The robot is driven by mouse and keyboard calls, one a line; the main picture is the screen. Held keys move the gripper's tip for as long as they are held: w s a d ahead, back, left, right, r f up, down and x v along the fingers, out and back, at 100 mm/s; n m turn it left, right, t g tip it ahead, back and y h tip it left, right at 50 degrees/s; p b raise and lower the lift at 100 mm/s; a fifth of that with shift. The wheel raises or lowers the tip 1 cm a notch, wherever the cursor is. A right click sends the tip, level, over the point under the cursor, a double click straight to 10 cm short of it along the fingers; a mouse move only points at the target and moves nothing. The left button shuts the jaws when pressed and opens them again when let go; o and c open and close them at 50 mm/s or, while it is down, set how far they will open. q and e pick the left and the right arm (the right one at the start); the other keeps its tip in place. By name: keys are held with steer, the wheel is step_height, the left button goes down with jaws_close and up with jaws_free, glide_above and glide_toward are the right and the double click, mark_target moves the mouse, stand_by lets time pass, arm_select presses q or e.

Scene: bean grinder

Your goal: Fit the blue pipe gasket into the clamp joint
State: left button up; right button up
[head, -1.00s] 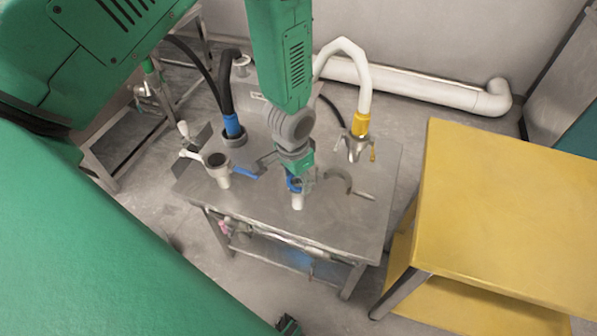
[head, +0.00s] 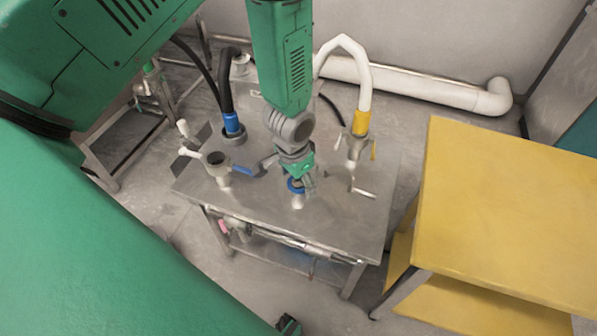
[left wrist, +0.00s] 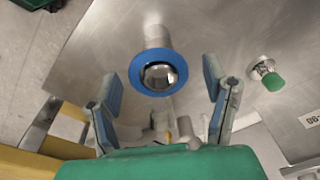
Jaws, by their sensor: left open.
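The blue gasket (head: 295,187) is a ring at the top of the short pale pipe stub (head: 297,202) on the metal table. In the left wrist view the blue gasket (left wrist: 137,77) shows as a flat ring around the shiny pipe mouth. My left gripper (head: 303,182) is directly above the stub. Its two fingers stand apart on either side of the ring, with clear gaps. A metal clamp-like part with a handle (head: 361,192) is right of the stub; I cannot tell whether it is the clamp joint. My right gripper is not identifiable.
Left of the stub stands another pipe fitting (head: 217,164) with a blue-handled lever. Behind are a black hose with a blue collar (head: 231,123) and a white hose with a yellow collar (head: 361,123). A yellow table (head: 510,215) is close on the right.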

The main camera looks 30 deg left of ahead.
arm_select(q)
step_height(320, 180, up, 12)
steer(key=s, duration=0.1)
steer(key=shift+s, duration=0.15)
steer(key=shift+f, duration=0.15)
stand_by(0.4)
steer(key=s+f+n, duration=0.1)
steer(key=s+f, duration=0.7)
steer(key=s, duration=0.2)
steer(key=s+a+f+n, duration=0.1)
steer(key=s+f, duration=0.7)
steer(key=s, duration=0.3)
steer(key=shift+n+g, duration=0.4)
